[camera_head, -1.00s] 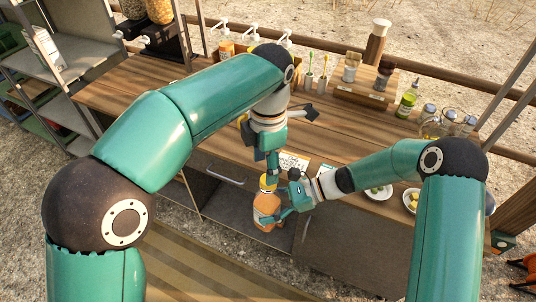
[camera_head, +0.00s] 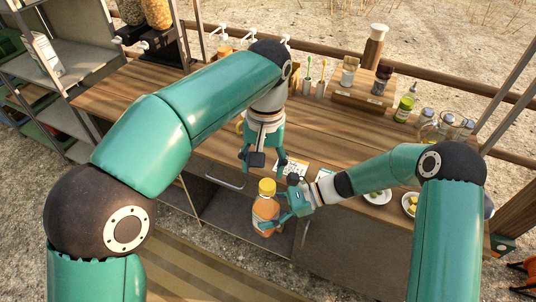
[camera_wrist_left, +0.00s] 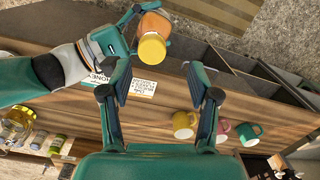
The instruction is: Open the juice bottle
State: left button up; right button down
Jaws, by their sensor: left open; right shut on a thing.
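The juice bottle (camera_head: 265,212) is orange with a yellow cap (camera_head: 267,187) and stands roughly upright in front of the counter's front edge. My right gripper (camera_head: 276,218) is shut on its body from the right. My left gripper (camera_head: 262,165) is open and empty, above and behind the cap and apart from it. In the left wrist view the yellow cap (camera_wrist_left: 152,47) is on the bottle (camera_wrist_left: 155,24), beyond the spread fingers of my left gripper (camera_wrist_left: 158,95).
The wooden counter (camera_head: 330,135) has cards (camera_head: 292,167) near its front edge. Mugs (camera_wrist_left: 183,124) sit on it in the left wrist view. Bowls (camera_head: 377,196) stand at the right, a green bottle (camera_head: 405,104) at the back. An open compartment (camera_head: 235,212) lies below.

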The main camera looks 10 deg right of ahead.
aim_at(267, 183)
pick_arm(q)
jog(key=m, duration=0.6)
jog(key=shift+d+r+m, duration=0.1)
jog(key=shift+r+m, duration=0.25)
jog(key=shift+m, duration=0.05)
jog(key=m, duration=0.4)
jog(key=shift+w+d+r, duration=0.15)
jog(key=shift+r, duration=0.15)
jog(key=shift+d+r+m, duration=0.15)
jog(key=shift+d+m, duration=0.05)
jog(key=shift+m, duration=0.5)
jog(key=shift+d+f, duration=0.15)
jog(key=shift+f, duration=0.5)
notch_tip(267, 183, down, 7)
jog(key=shift+r, duration=0.2)
